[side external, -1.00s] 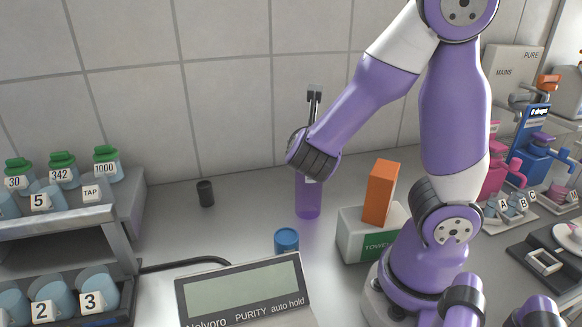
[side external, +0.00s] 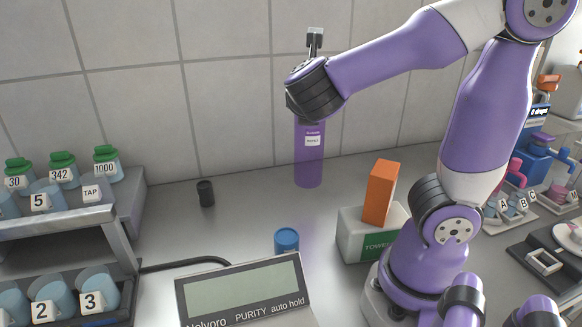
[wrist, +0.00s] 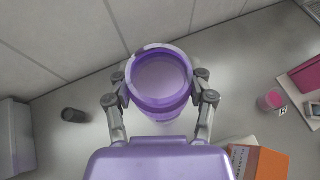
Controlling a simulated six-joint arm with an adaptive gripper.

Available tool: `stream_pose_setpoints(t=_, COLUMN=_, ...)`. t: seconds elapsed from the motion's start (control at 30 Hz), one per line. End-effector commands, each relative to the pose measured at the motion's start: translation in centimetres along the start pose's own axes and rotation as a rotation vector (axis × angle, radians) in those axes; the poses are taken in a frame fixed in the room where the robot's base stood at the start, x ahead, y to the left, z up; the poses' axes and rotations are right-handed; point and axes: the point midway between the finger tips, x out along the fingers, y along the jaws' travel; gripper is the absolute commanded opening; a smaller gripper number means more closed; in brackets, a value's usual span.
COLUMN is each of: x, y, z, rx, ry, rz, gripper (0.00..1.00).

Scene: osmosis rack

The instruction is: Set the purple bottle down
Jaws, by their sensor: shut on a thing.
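The purple bottle (side external: 309,160) hangs upright below my wrist in the side view, with a white label on its front. In the wrist view I look down on the bottle's open round top (wrist: 160,78). My gripper (wrist: 161,92) is shut on the bottle, with one finger on each side near its upper part. In the side view my wrist hides the bottle's top and the fingers. The base appears to be above the bench, though the gap is hard to judge.
A black cap (side external: 205,193) stands left of the bottle and a blue cap (side external: 286,240) in front of it. An orange box (side external: 380,192) rests on a towel box (side external: 366,240) to the right. The tiled wall (side external: 230,90) rises behind. Bare bench (side external: 250,205) lies between these things.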

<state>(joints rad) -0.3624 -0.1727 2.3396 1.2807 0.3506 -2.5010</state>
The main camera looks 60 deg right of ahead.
Motion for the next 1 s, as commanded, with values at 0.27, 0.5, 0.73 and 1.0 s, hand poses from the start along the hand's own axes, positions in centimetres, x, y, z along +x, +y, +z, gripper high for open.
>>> stream_pose_setpoints(t=0.27, x=-1.8, y=7.4, z=0.2, rx=-0.036, ry=-0.003, rz=0.063, gripper=0.08)
stream_pose_setpoints(t=0.5, x=-2.8, y=12.8, z=-1.6, rx=-0.058, ry=-0.006, rz=0.112, gripper=0.08)
stream_pose_setpoints(t=0.73, x=-1.5, y=13.5, z=-4.9, rx=-0.063, ry=-0.006, rz=0.118, gripper=0.08)
stream_pose_setpoints(t=1.0, x=0.2, y=13.4, z=-8.4, rx=-0.062, ry=-0.007, rz=0.117, gripper=0.08)
